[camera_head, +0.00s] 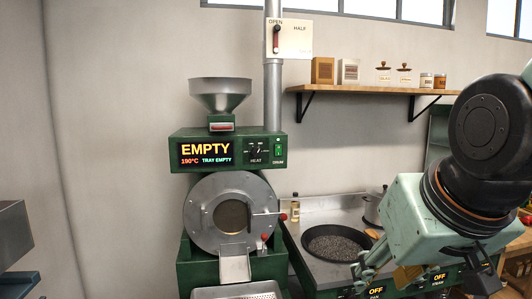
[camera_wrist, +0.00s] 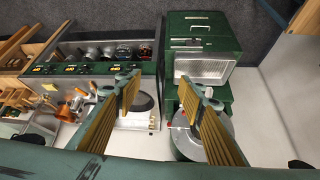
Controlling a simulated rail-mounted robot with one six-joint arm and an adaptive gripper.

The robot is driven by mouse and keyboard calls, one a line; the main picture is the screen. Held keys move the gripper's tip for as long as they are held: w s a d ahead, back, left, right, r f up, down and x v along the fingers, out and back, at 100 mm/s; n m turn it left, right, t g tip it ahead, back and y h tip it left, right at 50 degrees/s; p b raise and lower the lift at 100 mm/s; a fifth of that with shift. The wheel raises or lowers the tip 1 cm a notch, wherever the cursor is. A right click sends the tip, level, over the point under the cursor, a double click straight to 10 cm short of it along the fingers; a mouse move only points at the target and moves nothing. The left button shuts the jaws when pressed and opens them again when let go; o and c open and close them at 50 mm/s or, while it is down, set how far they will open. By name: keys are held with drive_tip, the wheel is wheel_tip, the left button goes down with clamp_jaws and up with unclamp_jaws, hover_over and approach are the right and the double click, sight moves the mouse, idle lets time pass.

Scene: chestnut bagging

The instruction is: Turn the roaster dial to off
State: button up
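The green roaster (camera_head: 184,163) stands left of centre in the head view. Its panel display reads EMPTY, 190°C and TRAY EMPTY. The heat dial (camera_head: 255,150) is a small dark knob with marks around it, right of the display. Its pointer is too small to read surely. A green drum switch (camera_head: 278,150) sits just right of it. My gripper (camera_wrist: 158,88) is open and empty in the wrist view, its two yellow-padded fingers well apart. In the head view it is low at the right, over the stove area, away from the dial. I cannot make out the dial in the wrist view.
A pan (camera_head: 338,262) of dark grains sits on the stove between roaster and arm. A lever with a red knob (camera_head: 264,237) sticks out by the drum door (camera_head: 202,230). A wall shelf (camera_head: 345,89) holds jars. The air before the panel looks clear.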

drive_tip(key=w+a+r+t+p, duration=0.2)
drive_tip(key=w+a, duration=0.1)
drive_tip(key=w, duration=0.7)
drive_tip(key=w+a+r+n+t+y+p, duration=0.1)
drive_tip(key=w+a+r, duration=0.25)
drive_tip(key=w, duration=0.55)
drive_tip(key=w+a+r+t+p, duration=0.2)
drive_tip(key=w+a, duration=0.2)
drive_tip(key=w, duration=0.6)
drive_tip(key=t+y+p, duration=0.2)
drive_tip(key=t+p, duration=0.3)
drive_tip(key=t, duration=0.1)
approach(257, 154)
drive_tip(key=shift+n, duration=0.4)
drive_tip(key=shift+s+d+r, duration=0.1)
drive_tip(key=shift+s+d, duration=0.15)
drive_tip(key=shift+s, duration=0.4)
drive_tip(key=shift+s+d, duration=0.2)
drive_tip(key=shift+s, duration=0.5)
drive_tip(key=shift+s+d, duration=0.25)
drive_tip(key=shift+s, duration=0.4)
drive_tip(key=shift+b, duration=0.3)
drive_tip(key=shift+w, duration=0.15)
